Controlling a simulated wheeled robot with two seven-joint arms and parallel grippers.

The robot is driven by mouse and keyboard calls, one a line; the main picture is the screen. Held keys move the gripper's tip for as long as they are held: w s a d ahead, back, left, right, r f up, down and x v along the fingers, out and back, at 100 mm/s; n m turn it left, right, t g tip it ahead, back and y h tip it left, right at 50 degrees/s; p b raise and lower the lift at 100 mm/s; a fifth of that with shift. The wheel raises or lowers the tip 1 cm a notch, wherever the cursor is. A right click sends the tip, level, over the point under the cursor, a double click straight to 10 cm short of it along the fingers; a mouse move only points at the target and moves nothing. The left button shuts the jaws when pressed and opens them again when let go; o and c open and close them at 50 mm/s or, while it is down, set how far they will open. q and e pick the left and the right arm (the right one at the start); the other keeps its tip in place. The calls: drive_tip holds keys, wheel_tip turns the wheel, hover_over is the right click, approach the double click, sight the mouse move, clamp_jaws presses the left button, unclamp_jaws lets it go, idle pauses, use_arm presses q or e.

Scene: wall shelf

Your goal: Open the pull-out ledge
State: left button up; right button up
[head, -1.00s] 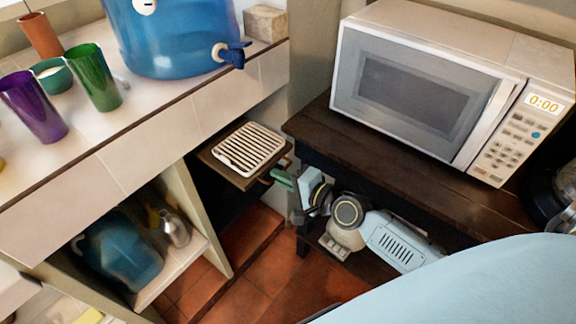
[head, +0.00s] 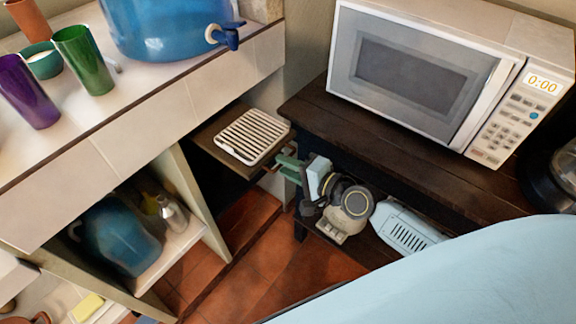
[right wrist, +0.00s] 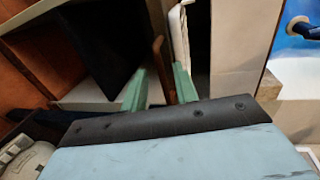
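The pull-out ledge is a dark wooden board (head: 215,128) under the tiled counter, standing out part way, with a white slatted grid (head: 251,136) on it. A wooden handle (head: 271,166) is at its front edge. My right gripper (head: 283,167), with green fingers, is at this handle. In the right wrist view, the brown handle bar (right wrist: 159,58) runs between the spread green fingers of my right gripper (right wrist: 160,85), with a gap visible on the left finger's side. The grid shows edge-on there (right wrist: 179,35). My left gripper is not in view.
A microwave (head: 425,75) stands on a dark wooden table (head: 330,125) just right of the ledge. A blue water dispenser (head: 165,30), a green cup (head: 83,60) and a purple cup (head: 27,92) stand on the counter. An open shelf (head: 170,250) holds a blue jug (head: 118,238).

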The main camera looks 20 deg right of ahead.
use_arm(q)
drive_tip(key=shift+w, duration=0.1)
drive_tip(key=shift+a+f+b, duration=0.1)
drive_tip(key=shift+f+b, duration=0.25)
use_arm(e)
drive_tip(key=v, duration=1.3)
drive_tip(key=shift+d, duration=0.2)
drive_tip(key=shift+s+f, duration=0.1)
